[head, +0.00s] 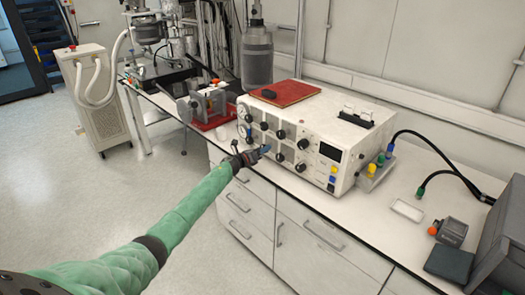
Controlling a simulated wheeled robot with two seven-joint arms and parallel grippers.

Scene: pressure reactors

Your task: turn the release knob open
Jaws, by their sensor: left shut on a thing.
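A white control box (325,132) stands on the bench, with several black knobs (281,134) and a gauge on its front panel. My left arm, in a green sleeve, reaches in from the lower left. My left gripper (263,150) is at the lower left part of the panel, shut on a small knob there. The gripper mostly hides this knob, and I cannot read its label or tell how far it is turned. My right gripper is not in view.
A red book (285,92) lies on the box. A red-based clamp device (208,108) stands left of it. To the right are black cables, a small white tray (407,211) and a grey device (452,232).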

